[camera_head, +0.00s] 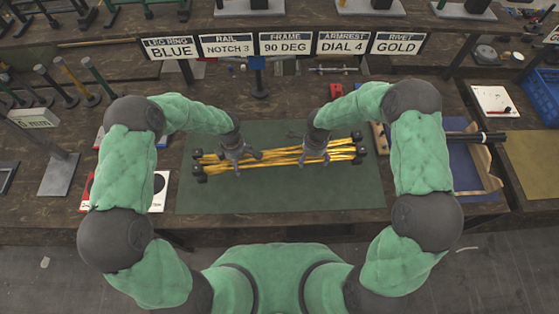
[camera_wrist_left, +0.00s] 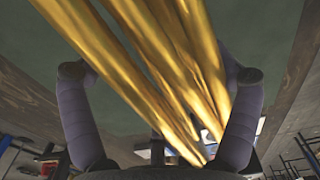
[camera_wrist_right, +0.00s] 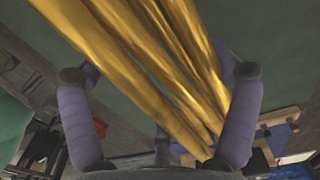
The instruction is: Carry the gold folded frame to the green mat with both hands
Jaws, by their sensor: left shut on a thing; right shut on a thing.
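The gold folded frame (camera_head: 272,155) is a bundle of gold bars with dark end pieces. In the head view it lies lengthwise left to right over the green mat (camera_head: 290,195); I cannot tell whether it touches the mat. My left gripper (camera_head: 238,160) is shut on its left part, and my right gripper (camera_head: 313,156) on its right part. The bars run between the fingers in the left wrist view (camera_wrist_left: 160,75) and the right wrist view (camera_wrist_right: 150,70). The grippers hide small parts of the bars.
Several signs, among them a "FRAME 90 DEG" sign (camera_head: 285,44), stand behind the mat. A brown tray with a blue lining (camera_head: 466,172) lies to the right. A white card with a black dot (camera_head: 160,190) lies left of the mat. The mat's front part is clear.

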